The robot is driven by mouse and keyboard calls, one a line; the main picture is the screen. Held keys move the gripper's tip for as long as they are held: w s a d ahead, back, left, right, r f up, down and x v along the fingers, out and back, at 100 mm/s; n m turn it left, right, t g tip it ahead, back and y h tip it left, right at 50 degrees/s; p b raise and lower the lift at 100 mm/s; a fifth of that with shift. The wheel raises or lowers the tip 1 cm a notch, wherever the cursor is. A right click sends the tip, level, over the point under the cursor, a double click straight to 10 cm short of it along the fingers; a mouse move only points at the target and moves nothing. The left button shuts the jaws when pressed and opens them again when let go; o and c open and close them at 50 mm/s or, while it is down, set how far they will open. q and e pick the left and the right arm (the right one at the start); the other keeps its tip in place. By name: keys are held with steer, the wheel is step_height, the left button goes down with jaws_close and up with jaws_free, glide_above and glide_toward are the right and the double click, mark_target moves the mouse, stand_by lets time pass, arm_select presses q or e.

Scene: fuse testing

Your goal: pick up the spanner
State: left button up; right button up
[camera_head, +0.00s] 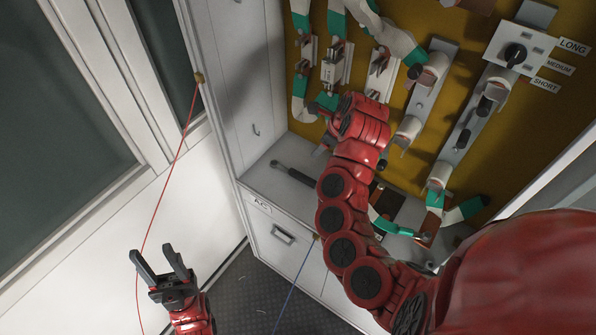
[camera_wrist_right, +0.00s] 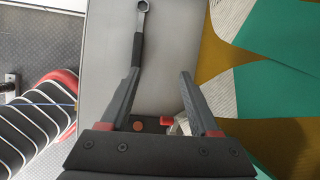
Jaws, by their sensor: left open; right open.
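The spanner (camera_head: 293,172) lies on the grey shelf at the bottom of the cabinet, dark-handled with a metal ring end. In the right wrist view the spanner (camera_wrist_right: 139,38) lies on the grey surface, ring end at the top, its dark handle running down towards the left finger's tip. My right gripper (camera_wrist_right: 158,74) is open with nothing held between its fingers; contact with the handle cannot be told. In the head view its fingers are mostly hidden by my red right arm. My left gripper (camera_head: 151,252) is open and empty, low at the left, well away from the spanner.
The yellow back panel (camera_head: 470,70) carries several fuse holders and green-and-white cables above the shelf. A selector switch (camera_head: 515,54) is at upper right. A red cord (camera_head: 172,175) runs near my left gripper. A drawer (camera_head: 283,236) is below the shelf.

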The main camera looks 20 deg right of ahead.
steer(key=s+r+g, duration=0.1)
steer(key=s, duration=0.1)
steer(key=b, duration=0.6)
glide_toward(301, 175)
steer(key=w+f+b, duration=0.1)
steer(key=f+b, duration=0.1)
steer(key=b, duration=0.1)
steer(key=shift+w+f+m+y, duration=0.3)
steer(key=shift+w+f+m, duration=0.05)
steer(key=shift+f+m, duration=0.05)
steer(key=shift+w+a+f, duration=0.1)
steer(key=shift+w+f, duration=0.15)
steer(key=shift+f, duration=0.2)
steer(key=x, duration=0.1)
steer(key=p+x, duration=0.1)
steer(key=x, duration=0.1)
steer(key=p+x, duration=0.1)
steer(key=shift+s+a+f, duration=0.25)
steer(key=shift+s, duration=0.05)
steer(key=shift+w+f, duration=0.1)
steer(key=shift+f, duration=0.15)
steer(key=shift+f, duration=0.25)
jaws_close()
